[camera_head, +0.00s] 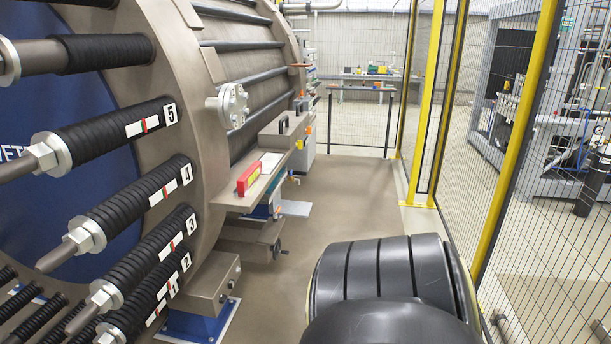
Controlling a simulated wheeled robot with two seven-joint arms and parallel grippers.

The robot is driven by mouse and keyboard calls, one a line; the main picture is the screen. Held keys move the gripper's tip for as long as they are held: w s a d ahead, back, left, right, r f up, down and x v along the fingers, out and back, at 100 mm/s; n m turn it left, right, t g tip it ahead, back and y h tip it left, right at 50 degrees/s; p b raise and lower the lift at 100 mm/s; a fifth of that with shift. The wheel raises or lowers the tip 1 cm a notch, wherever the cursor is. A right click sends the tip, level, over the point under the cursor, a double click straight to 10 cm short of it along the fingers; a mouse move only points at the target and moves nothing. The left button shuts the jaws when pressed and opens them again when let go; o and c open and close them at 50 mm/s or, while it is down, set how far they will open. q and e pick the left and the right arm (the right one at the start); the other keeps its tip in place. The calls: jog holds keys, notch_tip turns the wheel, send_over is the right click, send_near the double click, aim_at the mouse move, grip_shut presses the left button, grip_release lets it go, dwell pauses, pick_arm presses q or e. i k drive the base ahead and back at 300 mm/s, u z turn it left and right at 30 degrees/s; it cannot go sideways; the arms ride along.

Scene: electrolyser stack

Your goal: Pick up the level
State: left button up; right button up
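The level appears to be the small red bar with a yellowish patch (248,179). It lies on a narrow beige shelf (226,199) fixed along the right side of the electrolyser stack, near the shelf's front end. Nothing is touching it except the shelf, as far as I can see. Neither of my grippers shows in this view. A large black rounded part at the bottom right looks like one of my own arm links.
A white panel (269,163) lies behind the level on the shelf. Black-sleeved tie rods (130,122) stick out from the stack at left. A yellow-posted mesh fence (520,130) bounds the right side. The aisle floor (340,190) between is clear.

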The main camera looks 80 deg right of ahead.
aim_at(244, 182)
jog(key=z, duration=3.05)
jog(key=i, duration=4.05)
jog(key=u, duration=3.7)
